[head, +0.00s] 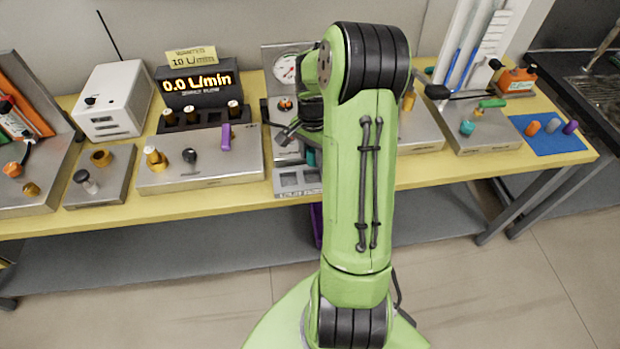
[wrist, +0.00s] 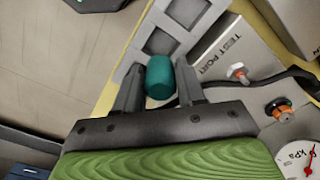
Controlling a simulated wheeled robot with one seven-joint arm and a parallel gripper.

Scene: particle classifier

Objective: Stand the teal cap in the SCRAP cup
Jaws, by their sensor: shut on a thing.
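My gripper (wrist: 160,84) is shut on the teal cap (wrist: 160,78), which sits between the two fingers in the wrist view. In the head view a bit of the teal cap (head: 311,157) shows beside my green arm, which hides most of the gripper. A grey tray (wrist: 176,27) with square openings lies just beyond the cap in the wrist view. In the head view the tray (head: 301,191) stands at the bench's front edge, with lettering too small to read. I cannot tell which opening is the SCRAP cup, nor whether the cap touches the tray.
A TEST PORT block (wrist: 236,48) with a black hose and a kPa gauge (wrist: 297,160) are close beside the gripper. A steel panel with a purple lever (head: 226,138) stands left of the tray. A blue mat (head: 556,140) with several caps lies far right.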

